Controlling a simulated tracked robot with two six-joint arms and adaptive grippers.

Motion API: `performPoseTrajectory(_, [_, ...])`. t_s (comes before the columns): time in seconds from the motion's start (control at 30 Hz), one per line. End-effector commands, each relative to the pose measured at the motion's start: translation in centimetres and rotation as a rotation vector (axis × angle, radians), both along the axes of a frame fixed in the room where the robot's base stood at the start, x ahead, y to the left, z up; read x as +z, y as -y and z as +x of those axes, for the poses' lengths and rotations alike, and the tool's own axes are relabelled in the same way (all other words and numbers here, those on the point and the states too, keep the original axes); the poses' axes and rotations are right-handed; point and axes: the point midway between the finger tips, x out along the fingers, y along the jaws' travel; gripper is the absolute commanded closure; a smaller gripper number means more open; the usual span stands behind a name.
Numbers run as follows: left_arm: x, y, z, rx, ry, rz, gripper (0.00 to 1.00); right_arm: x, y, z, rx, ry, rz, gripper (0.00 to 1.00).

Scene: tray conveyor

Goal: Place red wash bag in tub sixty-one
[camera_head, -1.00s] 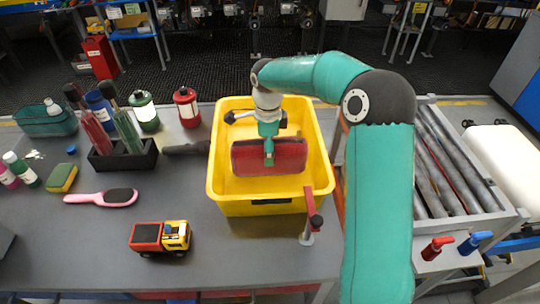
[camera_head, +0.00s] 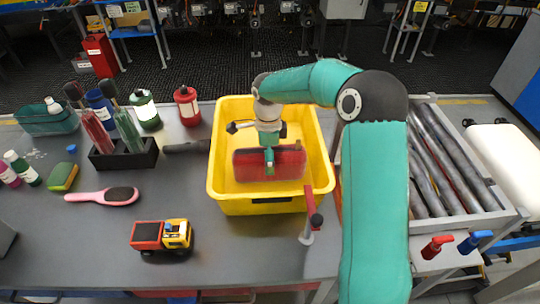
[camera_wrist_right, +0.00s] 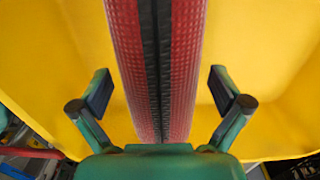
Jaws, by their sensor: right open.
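The red wash bag (camera_head: 287,165) is inside the yellow tub (camera_head: 215,188), low between its walls. It is long and red with a dark zip band along its top, seen in the right wrist view (camera_wrist_right: 184,70). My right gripper (camera_head: 268,159) is over the bag, inside the tub. In the right wrist view its two fingers (camera_wrist_right: 160,90) are spread on either side of the bag, with a gap on each side. A black label shows on the tub's front, too small to read. My left gripper is not in view.
A red handle on a post (camera_head: 312,218) stands at the tub's front right corner. To the left are a toy truck (camera_head: 160,236), a pink hairbrush (camera_head: 101,196) and a black holder (camera_head: 122,157). A roller conveyor (camera_head: 450,160) lies right.

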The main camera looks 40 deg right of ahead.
Motion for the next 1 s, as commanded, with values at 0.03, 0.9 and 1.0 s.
performPoseTrajectory(0.03, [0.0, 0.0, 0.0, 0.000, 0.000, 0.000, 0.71, 0.0, 0.0, 0.0, 0.000, 0.000, 0.000, 0.00])
performPoseTrajectory(0.9, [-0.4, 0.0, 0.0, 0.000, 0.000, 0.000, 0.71, 11.7, 0.1, 0.0, -0.002, 0.002, -0.001, 0.00])
performPoseTrajectory(1.0, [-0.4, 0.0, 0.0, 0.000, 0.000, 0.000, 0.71, 12.1, 0.1, -0.1, -0.002, 0.000, 0.000, 0.00])
